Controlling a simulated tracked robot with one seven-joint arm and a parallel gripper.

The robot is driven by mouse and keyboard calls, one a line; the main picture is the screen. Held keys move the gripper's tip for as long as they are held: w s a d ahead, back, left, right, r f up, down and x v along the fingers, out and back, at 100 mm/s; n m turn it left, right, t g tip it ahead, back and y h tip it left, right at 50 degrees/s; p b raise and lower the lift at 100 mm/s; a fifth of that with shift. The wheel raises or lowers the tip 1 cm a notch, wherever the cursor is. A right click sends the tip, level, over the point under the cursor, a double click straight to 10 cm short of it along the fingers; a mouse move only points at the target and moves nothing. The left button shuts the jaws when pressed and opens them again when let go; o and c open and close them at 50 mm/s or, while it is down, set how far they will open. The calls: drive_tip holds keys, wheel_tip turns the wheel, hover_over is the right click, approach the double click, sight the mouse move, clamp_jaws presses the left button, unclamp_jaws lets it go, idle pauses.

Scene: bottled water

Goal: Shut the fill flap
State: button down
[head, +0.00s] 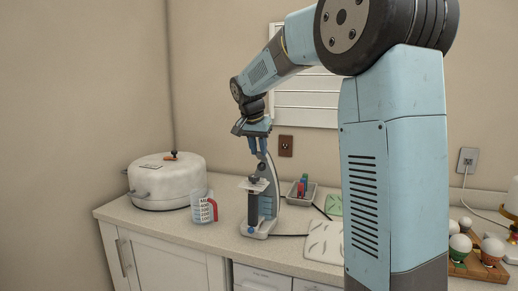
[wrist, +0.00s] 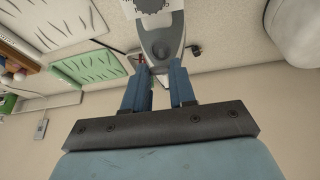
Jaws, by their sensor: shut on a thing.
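I cannot make out a fill flap for certain in either view. A white round vessel (head: 165,183) with a domed lid stands at the left end of the counter. An orange and dark fitting (head: 172,155) sits on top of it. My gripper (head: 259,150) is well to the right of the vessel, pointing down at the top of a grey and white microscope (head: 268,182). In the wrist view, the blue fingers of my gripper (wrist: 159,75) are shut on the top of the microscope (wrist: 162,40). The exact grip is partly hidden.
A measuring jug (head: 203,207) with a red handle stands between vessel and microscope. To the right are a small rack (head: 301,192) with coloured items, pale boards (head: 325,239) and a wooden egg tray (head: 484,267). Cables cross the counter (head: 285,256).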

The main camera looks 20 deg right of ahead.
sight(253, 175)
drive_tip(key=shift+a, duration=0.2)
drive_tip(key=f+t+h, duration=0.1)
drive_tip(key=s+a+t+h, duration=0.1)
drive_tip(key=f+t, duration=0.1)
drive_tip(key=t, duration=0.1)
drive_tip(key=shift+s+a+f+h, duration=0.25)
drive_tip(key=shift+s+f+h, duration=0.05)
drive_tip(key=shift+s+h, duration=0.1)
drive_tip(key=shift+s+a+f+t+h, duration=0.15)
drive_tip(key=shift+s+f+t+h, duration=0.05)
drive_tip(key=shift+f+t+h, duration=0.65)
drive_tip(key=shift+s+a+f+t+h, duration=0.1)
drive_tip(key=shift+s+f+t+h, duration=0.05)
drive_tip(key=shift+f+t+h, duration=1.1)
drive_tip(key=shift+r+t, duration=0.1)
drive_tip(key=shift+t, duration=0.2)
drive_tip(key=c, duration=0.9)
unclamp_jaws()
